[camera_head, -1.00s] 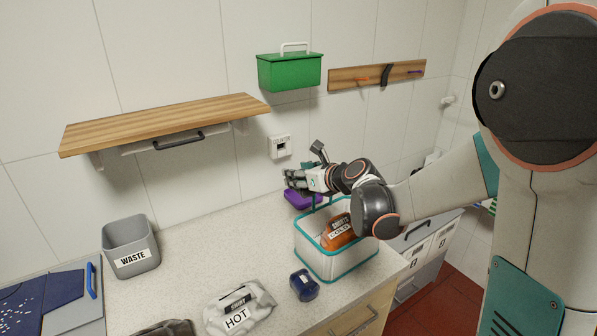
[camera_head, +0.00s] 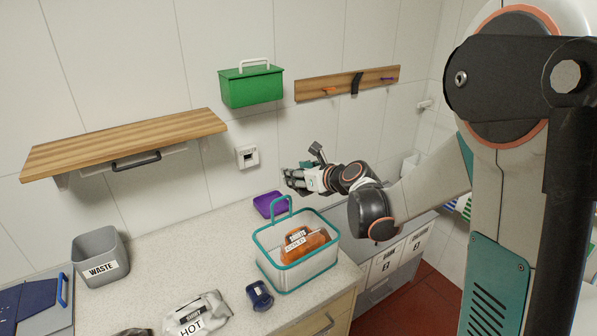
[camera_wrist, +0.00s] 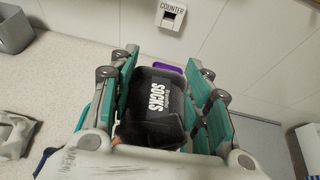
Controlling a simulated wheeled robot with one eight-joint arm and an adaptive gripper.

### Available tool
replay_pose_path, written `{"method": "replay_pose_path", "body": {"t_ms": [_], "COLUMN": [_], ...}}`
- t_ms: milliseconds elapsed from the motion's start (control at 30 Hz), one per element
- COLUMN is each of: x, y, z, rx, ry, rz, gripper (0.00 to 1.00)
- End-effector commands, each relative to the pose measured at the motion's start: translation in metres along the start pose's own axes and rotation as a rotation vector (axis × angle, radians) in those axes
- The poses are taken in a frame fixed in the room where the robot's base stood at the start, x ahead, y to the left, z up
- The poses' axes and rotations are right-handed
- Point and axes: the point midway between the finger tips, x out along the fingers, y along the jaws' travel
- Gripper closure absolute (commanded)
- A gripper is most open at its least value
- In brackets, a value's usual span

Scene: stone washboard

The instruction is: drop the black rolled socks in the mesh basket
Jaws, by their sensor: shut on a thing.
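My gripper (camera_head: 294,180) is raised above the back of the counter, beyond the teal-rimmed basket in the head view. In the wrist view my gripper (camera_wrist: 162,68) is shut on the black rolled socks (camera_wrist: 155,108), which carry a white SOCKS label and sit between the teal finger pads. The socks cannot be made out in the head view. A pale basket with a teal rim and handle (camera_head: 285,283) stands at the counter's right end, holding an orange bundle (camera_head: 303,241) with a label. I cannot tell whether its walls are mesh.
A purple container (camera_head: 267,205) stands behind the basket. A dark blue item (camera_head: 259,295) and a grey bundle marked HOT (camera_head: 195,312) lie left of it. A grey WASTE bin (camera_head: 100,255) is at left. Lower drawers (camera_head: 385,263) stand beyond the counter's right edge.

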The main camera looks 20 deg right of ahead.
Motion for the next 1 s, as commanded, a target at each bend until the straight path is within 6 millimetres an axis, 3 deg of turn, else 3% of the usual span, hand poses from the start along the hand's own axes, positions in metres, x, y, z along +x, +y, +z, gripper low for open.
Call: {"method": "replay_pose_path", "body": {"t_ms": [300, 667, 700, 767, 1000], "x": [0.014, 0.015, 0.015, 0.015, 0.015], "y": [0.0, 0.0, 0.0, 0.0, 0.0], "z": [-0.034, -0.037, -0.037, -0.037, -0.037], "rx": [0.0, 0.0, 0.0, 0.0, 0.0], "ry": [0.0, 0.0, 0.0, 0.0, 0.0], "rz": [0.0, 0.0, 0.0, 0.0, 0.0], "gripper": [0.8, 0.8, 0.47, 0.33, 0.32]}}
